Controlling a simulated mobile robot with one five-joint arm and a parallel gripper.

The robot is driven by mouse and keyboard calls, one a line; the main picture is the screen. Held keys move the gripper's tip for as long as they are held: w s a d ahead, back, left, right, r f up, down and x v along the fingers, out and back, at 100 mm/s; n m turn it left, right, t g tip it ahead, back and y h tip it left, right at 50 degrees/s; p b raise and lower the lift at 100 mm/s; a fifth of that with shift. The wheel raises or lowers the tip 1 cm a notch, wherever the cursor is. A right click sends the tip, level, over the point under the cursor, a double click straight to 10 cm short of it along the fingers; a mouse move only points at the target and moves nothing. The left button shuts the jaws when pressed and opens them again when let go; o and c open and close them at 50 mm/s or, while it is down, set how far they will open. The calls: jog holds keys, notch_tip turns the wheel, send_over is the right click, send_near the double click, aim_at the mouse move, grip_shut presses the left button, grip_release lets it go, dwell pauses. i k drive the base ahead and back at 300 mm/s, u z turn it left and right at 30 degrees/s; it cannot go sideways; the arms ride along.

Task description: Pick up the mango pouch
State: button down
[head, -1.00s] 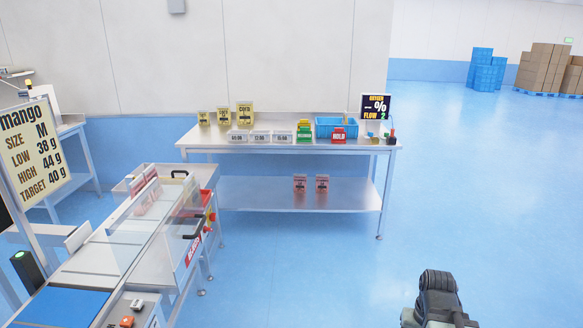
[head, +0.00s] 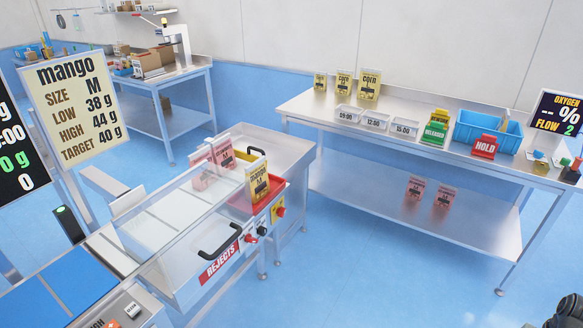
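A yellow pouch (head: 259,184) with dark lettering that seems to read mango and M stands upright at the red-rimmed reject tray (head: 236,208), at the far end of the conveyor machine. Two pink pouches stand behind the clear cover to its left, one nearer (head: 202,176) and one farther (head: 223,151). Only a dark piece of my arm shows in the bottom right corner. My gripper's fingers are not in the picture, well apart from the yellow pouch.
A steel table (head: 420,135) holds yellow corn pouches (head: 369,84), time-marked trays (head: 375,121), a blue crate (head: 478,128) and a red HOLD sign (head: 485,147). Two pink pouches (head: 428,193) stand on its lower shelf (head: 385,205). A mango sign (head: 79,108) stands left. Blue floor is clear at centre.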

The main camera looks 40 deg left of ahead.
aim_at(257, 186)
jog(key=i, duration=2.9)
jog(key=u, duration=3.45)
jog(key=i, duration=1.45)
jog(key=u, duration=0.05)
jog(key=k, duration=0.45)
jog(key=z, duration=0.05)
